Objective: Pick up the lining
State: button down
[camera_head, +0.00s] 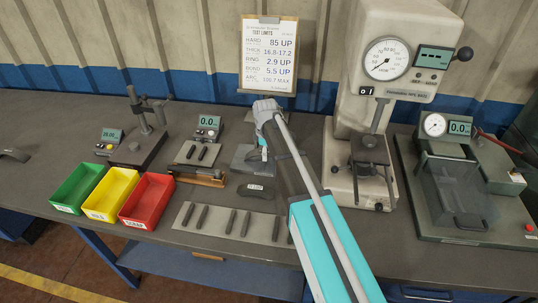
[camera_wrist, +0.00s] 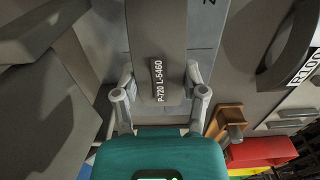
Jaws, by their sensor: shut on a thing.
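The lining (camera_wrist: 158,40) is a dark grey strip with the white marking "P-720 L-5460", seen in the wrist view running up from between my fingers. My gripper (camera_wrist: 159,92) is shut on its near end, one finger on each side. In the head view my arm hides most of the gripper and the lining. A grey plate (camera_head: 241,158) shows there beside my arm. In the wrist view, a grey surface lies behind the lining; I cannot tell whether the lining touches it.
A dark curved gauge (camera_head: 256,190) marked R100 lies in front of the plate. Green (camera_head: 78,188), yellow (camera_head: 111,196) and red (camera_head: 147,201) bins stand left. Several dark strips lie on a pale mat (camera_head: 180,217). A tall dial tester (camera_head: 345,120) stands close right.

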jog(key=shift+r, duration=0.2)
notch_tip(320, 180, up, 3)
jog(key=p, duration=0.3)
jog(key=s+d+r+p, duration=0.1)
jog(key=s+r+p, duration=0.8)
jog(key=s, duration=0.5)
jog(key=shift+d+r+p, duration=0.15)
jog(key=shift+r+p, duration=0.15)
jog(key=shift+p, duration=0.25)
jog(key=shift+w, duration=0.1)
